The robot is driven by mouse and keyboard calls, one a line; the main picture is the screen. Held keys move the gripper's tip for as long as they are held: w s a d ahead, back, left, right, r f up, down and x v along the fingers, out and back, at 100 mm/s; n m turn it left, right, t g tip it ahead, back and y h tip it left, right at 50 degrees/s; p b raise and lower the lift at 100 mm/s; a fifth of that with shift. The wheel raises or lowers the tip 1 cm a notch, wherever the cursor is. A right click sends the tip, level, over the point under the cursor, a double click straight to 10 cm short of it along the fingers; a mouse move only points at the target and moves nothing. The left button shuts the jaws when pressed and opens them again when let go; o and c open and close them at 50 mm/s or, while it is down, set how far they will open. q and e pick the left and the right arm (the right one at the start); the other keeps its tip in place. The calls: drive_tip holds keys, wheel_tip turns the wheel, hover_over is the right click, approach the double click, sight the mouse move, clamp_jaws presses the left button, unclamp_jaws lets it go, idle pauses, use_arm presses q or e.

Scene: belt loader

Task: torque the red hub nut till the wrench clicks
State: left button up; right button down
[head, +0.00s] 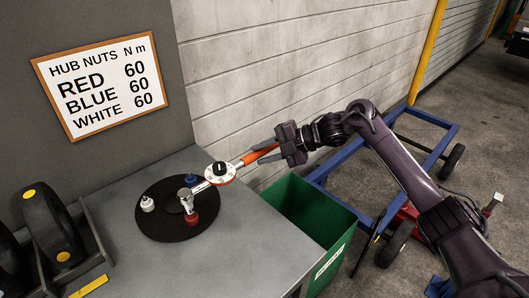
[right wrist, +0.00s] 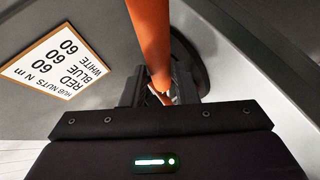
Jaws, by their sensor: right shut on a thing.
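The red hub nut (head: 191,218) sits on the near right part of a round black hub (head: 163,226) on the grey bench. The torque wrench (head: 220,173) has an orange handle, a white dial with a black knob and a silver head. Its head is over the red nut and appears to be on it; the exact seating is hard to tell. My right gripper (head: 270,151) is shut on the orange handle, out past the bench's right edge. The handle (right wrist: 150,35) also runs between the fingers in the right wrist view. My left gripper is out of view.
A blue nut (head: 190,180) and a white nut (head: 147,204) are also on the hub. A sign (head: 101,82) gives 60 N m for each colour. Wheels (head: 52,225) stand in a rack at left. A green bin (head: 330,240) stands below the handle, beside a blue trolley (head: 430,114).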

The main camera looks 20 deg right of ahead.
drive_tip(key=shift+f+b, duration=0.8)
drive_tip(key=shift+f, duration=0.2)
idle(0.3)
idle(0.5)
drive_tip(key=shift+s+d+m+t+h+p, duration=0.15)
drive_tip(key=shift+s+m+t+p, duration=0.1)
drive_tip(key=shift+s+p, duration=0.3)
drive_tip(key=shift+s+d+m+t+h+p, duration=0.15)
drive_tip(key=shift+s+m+t+p, duration=0.1)
drive_tip(key=shift+s+p, duration=0.2)
drive_tip(key=shift+s+d+f+m+t+h+p, duration=0.15)
drive_tip(key=shift+s+m+t+h+p, duration=0.25)
drive_tip(key=shift+s+p, duration=0.55)
drive_tip(key=shift+s, duration=0.15)
drive_tip(key=shift+s+m+t+h+p, duration=0.3)
drive_tip(key=shift+s+m+t+p, duration=0.25)
drive_tip(key=shift+s+p, duration=0.3)
